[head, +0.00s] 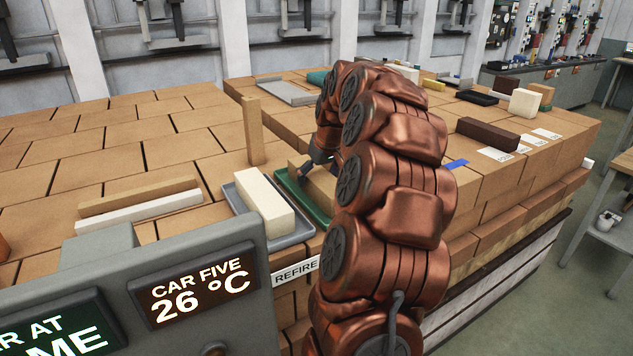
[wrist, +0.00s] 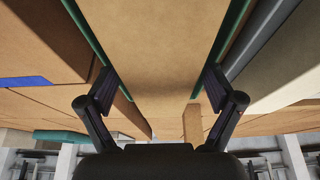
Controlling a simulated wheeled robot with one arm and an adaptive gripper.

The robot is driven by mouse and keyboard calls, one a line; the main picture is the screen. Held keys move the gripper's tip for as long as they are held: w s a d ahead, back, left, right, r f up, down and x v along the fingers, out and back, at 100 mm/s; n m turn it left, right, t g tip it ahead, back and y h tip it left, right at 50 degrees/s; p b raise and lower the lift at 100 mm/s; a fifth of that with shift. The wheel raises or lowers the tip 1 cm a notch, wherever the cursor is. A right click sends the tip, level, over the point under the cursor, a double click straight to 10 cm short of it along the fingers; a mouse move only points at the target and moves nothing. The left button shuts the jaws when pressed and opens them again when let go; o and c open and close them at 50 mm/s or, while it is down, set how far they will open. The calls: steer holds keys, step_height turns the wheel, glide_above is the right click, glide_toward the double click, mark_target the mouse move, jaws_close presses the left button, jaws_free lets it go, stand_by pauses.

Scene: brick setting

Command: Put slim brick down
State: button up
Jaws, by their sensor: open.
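A tan brick (head: 322,184) lies in a green tray (head: 290,187), partly hidden by my arm in the head view. My gripper (head: 312,170) is at this brick. In the wrist view my gripper (wrist: 160,89) is open, with one finger on each side of the broad tan brick face (wrist: 155,45); I cannot tell whether they touch it. A slim tan brick (head: 253,130) stands upright left of the green tray, and shows in the wrist view (wrist: 192,125). Another slim tan brick (head: 140,195) lies beside a slim white one (head: 140,213) at left.
A white brick (head: 263,202) lies in a grey tray (head: 302,232) left of the green tray. A display panel (head: 170,295) stands in front. A dark brown brick (head: 487,133), a black tray (head: 477,97) and a cream brick (head: 525,102) are at right. The back left brick surface is clear.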

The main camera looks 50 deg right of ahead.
steer(key=b+v, duration=0.2)
steer(key=v, duration=0.8)
steer(key=shift+s+a+r, duration=0.1)
steer(key=shift+r, duration=0.05)
